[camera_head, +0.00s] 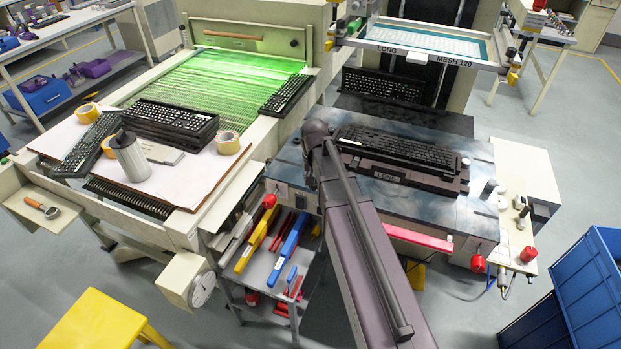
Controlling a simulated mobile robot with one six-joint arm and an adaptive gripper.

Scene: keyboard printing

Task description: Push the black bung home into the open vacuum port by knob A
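My arm reaches up from the bottom middle to a dark joint near the left side of the blue-grey printing table (290,165). My gripper cannot be made out; the arm hides whatever lies behind it. No bung or open vacuum port can be told for certain at this size, and no letter A is readable. A dark grey upright knob (488,188) stands at the table's right end. Small black and grey fittings (523,213) sit on the cream side panel (513,238) right of it.
A black keyboard (398,147) lies in a holder on the table under the raised screen frame (430,45). Red knobs sit at the front corners (269,201) and (478,263). A conveyor bench (150,175) stands left, blue crates (590,285) right, a yellow stool (92,325) front left.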

